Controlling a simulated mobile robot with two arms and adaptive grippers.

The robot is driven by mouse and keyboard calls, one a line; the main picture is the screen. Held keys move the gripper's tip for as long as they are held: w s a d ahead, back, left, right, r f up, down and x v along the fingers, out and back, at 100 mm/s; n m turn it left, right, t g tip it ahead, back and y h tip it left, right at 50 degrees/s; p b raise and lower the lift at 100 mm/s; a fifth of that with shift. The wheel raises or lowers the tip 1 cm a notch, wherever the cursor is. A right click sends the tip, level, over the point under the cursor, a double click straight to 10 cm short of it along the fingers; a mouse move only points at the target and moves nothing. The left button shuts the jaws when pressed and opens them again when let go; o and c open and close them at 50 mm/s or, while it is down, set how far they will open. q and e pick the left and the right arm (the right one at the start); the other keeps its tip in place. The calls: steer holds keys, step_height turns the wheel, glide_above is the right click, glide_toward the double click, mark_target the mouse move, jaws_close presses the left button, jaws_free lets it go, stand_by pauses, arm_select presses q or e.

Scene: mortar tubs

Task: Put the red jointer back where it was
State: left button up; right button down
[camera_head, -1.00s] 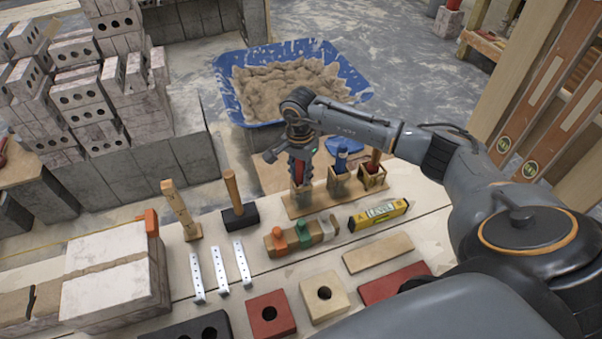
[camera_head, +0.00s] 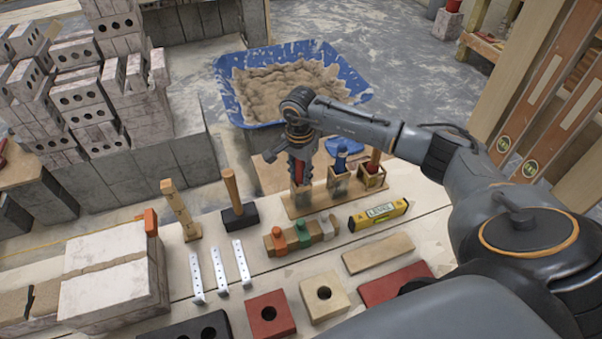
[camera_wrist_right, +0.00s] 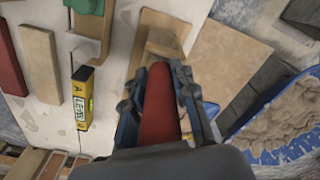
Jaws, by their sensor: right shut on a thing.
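My right gripper (camera_head: 299,168) is shut on the red jointer (camera_wrist_right: 158,108), whose red handle stands upright between the fingers in the right wrist view. In the head view the handle (camera_head: 299,174) is partly covered by the fingers. It is over the left box (camera_head: 303,200) of a wooden rack (camera_head: 335,200). The jointer's lower end is hidden, so I cannot tell how deep in the box it is. The middle box holds a blue-handled tool (camera_head: 341,160) and the right box a dark red-handled one (camera_head: 374,163). My left gripper is not in view.
A mallet (camera_head: 237,205) stands to the left. Behind is a blue tub of mortar (camera_head: 233,105).

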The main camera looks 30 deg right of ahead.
steer(key=shift+s+a+f+b, duration=0.15)
steer(key=shift+s+f+b, duration=0.1)
steer(key=shift+f, duration=0.3)
steer(key=shift+s+a+f+b, duration=0.15)
steer(key=shift+s+f, duration=0.1)
steer(key=shift+f, duration=0.25)
steer(key=c, duration=1.3)
jaws_free()
steer(key=o, duration=0.3)
steer(key=shift+w+f, duration=0.1)
steer(key=shift+f, duration=0.05)
steer(key=shift+w+d+f, duration=0.1)
steer(key=shift+w+f, duration=0.15)
steer(key=shift+w, duration=0.05)
steer(key=shift+s+r, duration=0.1)
steer(key=shift+r, duration=0.05)
steer(key=shift+d+g, duration=0.1)
steer(key=shift+g, duration=0.2)
